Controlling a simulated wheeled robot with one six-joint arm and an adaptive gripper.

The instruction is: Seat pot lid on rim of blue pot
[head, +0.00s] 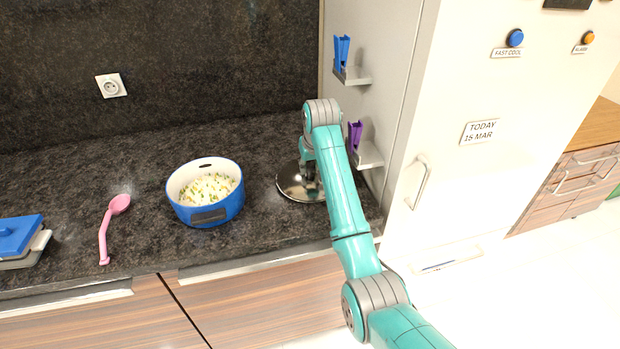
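The blue pot (222,212) stands upright on the dark counter, left of my arm. It has a white inside and holds pale food with green bits, and its top is uncovered. The pot lid (290,186) is a shiny metal disc lying on the counter to the right of the pot, apart from it. My gripper (312,176) is over the lid, pointing down at its middle. My arm hides the lid's right part and most of the gripper. I cannot see the fingertips or the lid's knob clearly.
A pink ladle (106,228) and a blue-lidded container (18,238) lie left on the counter (145,160). A white cabinet (385,70) with small shelves holding blue (342,50) and purple clips (355,136) rises close right of my gripper. The counter behind the pot is clear.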

